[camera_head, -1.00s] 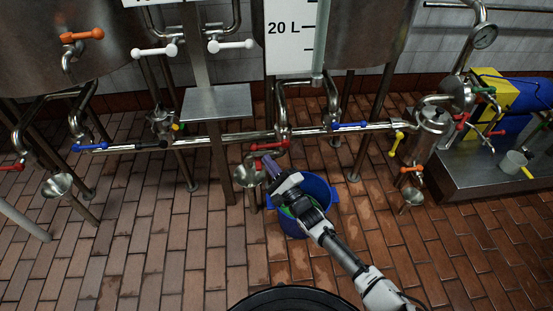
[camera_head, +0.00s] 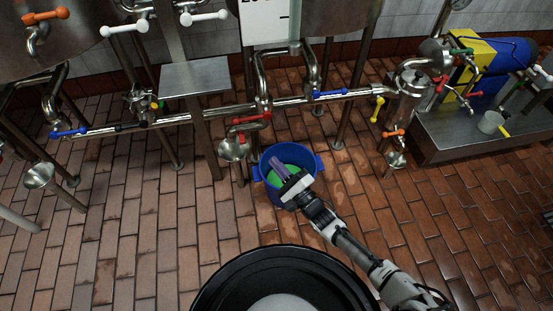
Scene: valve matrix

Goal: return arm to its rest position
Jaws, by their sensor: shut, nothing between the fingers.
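My gripper (camera_head: 277,163) is shut and empty. My arm reaches in from the lower right, and the gripper's tip shows in front of the blue bucket (camera_head: 262,180) on the floor. The bucket holds something green (camera_head: 290,166). The gripper hides part of the bucket's inside and right side. I cannot tell how high the gripper is above the bucket.
A red valve handle (camera_head: 251,118) and a steel funnel (camera_head: 232,149) are just left of and above the bucket. Pipes (camera_head: 213,112) cross behind. A large black round rim (camera_head: 215,285) is at the bottom.

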